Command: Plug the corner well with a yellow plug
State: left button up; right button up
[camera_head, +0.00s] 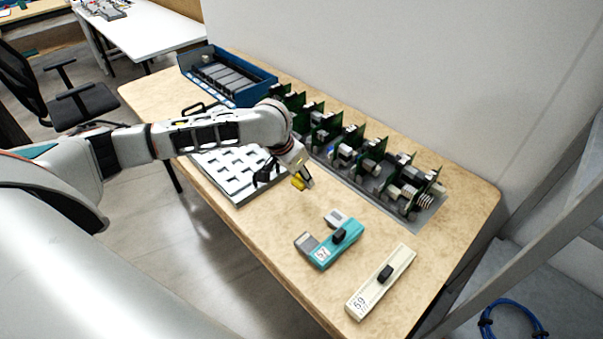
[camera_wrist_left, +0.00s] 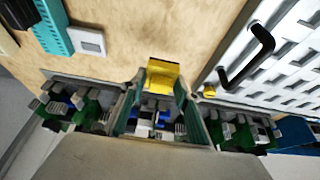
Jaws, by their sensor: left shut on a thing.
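My left gripper (camera_head: 304,180) is shut on a yellow plug (camera_head: 298,183), held above the table to the right of the white tray. The left wrist view shows the yellow plug (camera_wrist_left: 162,75) between the fingertips (camera_wrist_left: 160,92). The white tray (camera_head: 239,202) has rows of wells and a black handle. My arm covers part of it in the head view. The tray (camera_wrist_left: 240,50) also shows at the right of the left wrist view, apart from the plug. A small yellow spot (camera_wrist_left: 210,91) shows near its corner; I cannot tell what it is. My right gripper is not in view.
A row of green circuit boards (camera_head: 345,140) stands along the wall side. A teal module (camera_head: 334,247) and a cream module (camera_head: 381,282) lie at the near right. A blue crate (camera_head: 262,84) stands at the far end. Bare tabletop (camera_head: 270,235) lies near the tray.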

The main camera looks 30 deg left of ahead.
pick_arm(q)
jog(key=shift+f+b, duration=0.35)
jog(key=shift+f, duration=2.5)
jog(key=o, duration=1.3)
